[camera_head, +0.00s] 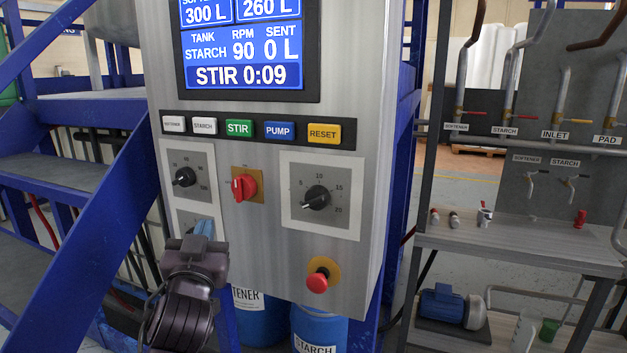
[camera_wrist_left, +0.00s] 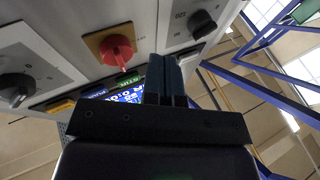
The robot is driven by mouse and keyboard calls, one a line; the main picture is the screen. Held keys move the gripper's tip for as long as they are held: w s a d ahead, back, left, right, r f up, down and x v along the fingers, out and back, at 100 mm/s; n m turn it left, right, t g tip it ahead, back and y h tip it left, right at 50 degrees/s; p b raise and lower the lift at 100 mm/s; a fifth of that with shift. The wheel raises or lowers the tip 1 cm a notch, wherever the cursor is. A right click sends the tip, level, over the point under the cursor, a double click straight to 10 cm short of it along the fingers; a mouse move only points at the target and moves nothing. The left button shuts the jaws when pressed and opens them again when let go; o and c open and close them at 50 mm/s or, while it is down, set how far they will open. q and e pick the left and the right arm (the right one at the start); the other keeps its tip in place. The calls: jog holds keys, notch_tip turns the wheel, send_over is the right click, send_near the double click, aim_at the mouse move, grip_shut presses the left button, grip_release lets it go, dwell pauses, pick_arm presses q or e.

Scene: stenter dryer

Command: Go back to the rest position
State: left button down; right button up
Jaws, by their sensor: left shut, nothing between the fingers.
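My left gripper (camera_head: 203,230) is in front of the lower left of the grey control panel (camera_head: 262,260), by the lower edge of the left dial plate. Its fingers are together and empty. In the left wrist view the shut fingers (camera_wrist_left: 165,75) point up past the red rotary switch (camera_wrist_left: 117,48) and a black dial (camera_wrist_left: 203,23). I cannot tell whether the fingertips touch the panel. The panel screen (camera_head: 243,45) reads STIR 0:09, RPM 90 and SENT 0 L. My right gripper is in neither view.
Blue stairs (camera_head: 85,215) stand close on the left. Below the panel are blue drums (camera_head: 320,330) and a red emergency button (camera_head: 317,282) sticks out. On the right is a rack with labelled pipes, a shelf (camera_head: 520,238) and a blue pump (camera_head: 442,303).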

pick_arm(q)
jog(key=s+a+f+m+g+h, duration=0.1)
jog(key=s+f+g, duration=0.1)
jog(key=f, duration=0.6)
jog(key=s+a+f+g, duration=0.1)
jog(key=s+a+f, duration=0.1)
jog(key=f, duration=0.5)
jog(key=s+a+f+g, duration=0.2)
jog(key=s+f+g, duration=0.1)
jog(key=s+f, duration=0.8)
jog(key=s+a+f+g+h, duration=0.1)
jog(key=s+a+f+g, duration=0.1)
jog(key=s+f, duration=0.9)
notch_tip(320, 180, down, 5)
jog(key=shift+a+r+g, duration=0.15)
jog(key=shift+a+g, duration=0.25)
jog(key=shift+g, duration=0.4)
jog(key=shift+s, duration=0.1)
